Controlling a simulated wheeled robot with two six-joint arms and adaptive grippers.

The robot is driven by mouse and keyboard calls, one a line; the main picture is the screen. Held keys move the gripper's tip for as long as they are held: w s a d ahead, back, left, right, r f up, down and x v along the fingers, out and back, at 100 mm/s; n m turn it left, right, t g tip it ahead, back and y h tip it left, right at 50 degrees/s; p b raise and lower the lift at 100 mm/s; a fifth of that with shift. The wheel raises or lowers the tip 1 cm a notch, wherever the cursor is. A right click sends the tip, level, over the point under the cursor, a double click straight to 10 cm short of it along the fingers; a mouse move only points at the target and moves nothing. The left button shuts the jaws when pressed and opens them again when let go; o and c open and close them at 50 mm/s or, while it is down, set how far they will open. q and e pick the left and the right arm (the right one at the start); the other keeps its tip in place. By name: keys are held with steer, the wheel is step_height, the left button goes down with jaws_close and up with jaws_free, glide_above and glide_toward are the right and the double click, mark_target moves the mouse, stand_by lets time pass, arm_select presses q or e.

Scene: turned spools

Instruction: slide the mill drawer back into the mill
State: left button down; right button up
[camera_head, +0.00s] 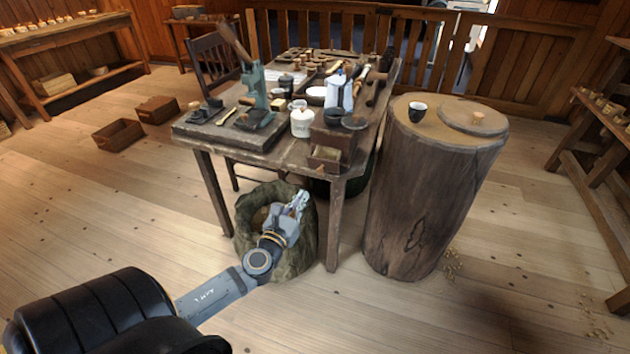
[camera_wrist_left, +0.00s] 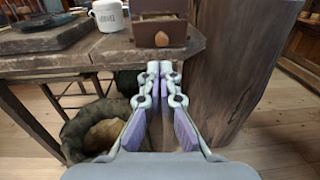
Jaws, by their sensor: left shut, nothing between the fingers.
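The mill (camera_head: 333,135) is a dark brown wooden box at the near right corner of the table. Its drawer (camera_head: 325,158) stands partly out at the front, and its open top shows. In the left wrist view the drawer front (camera_wrist_left: 147,36) with its round knob faces me at the top middle, under the mill body (camera_wrist_left: 160,7). My left gripper (camera_head: 302,194) is below the table top, in front of the sack and apart from the drawer. In the left wrist view its fingers (camera_wrist_left: 160,68) are together and empty, below the drawer. My right gripper is in neither view.
The table edge (camera_wrist_left: 60,62) lies above and beyond my left gripper. A white mug (camera_head: 302,122) stands left of the mill. An open sack (camera_head: 247,215) is on the floor under the table.

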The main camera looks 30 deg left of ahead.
mark_target(318, 173)
arm_select(q)
steer(key=w, duration=0.3)
steer(key=w+a, duration=0.1)
steer(key=w, duration=0.2)
steer(key=w+p, duration=0.1)
steer(key=w, duration=0.2)
steer(key=shift+a, duration=0.4)
steer(key=shift+w, duration=0.1)
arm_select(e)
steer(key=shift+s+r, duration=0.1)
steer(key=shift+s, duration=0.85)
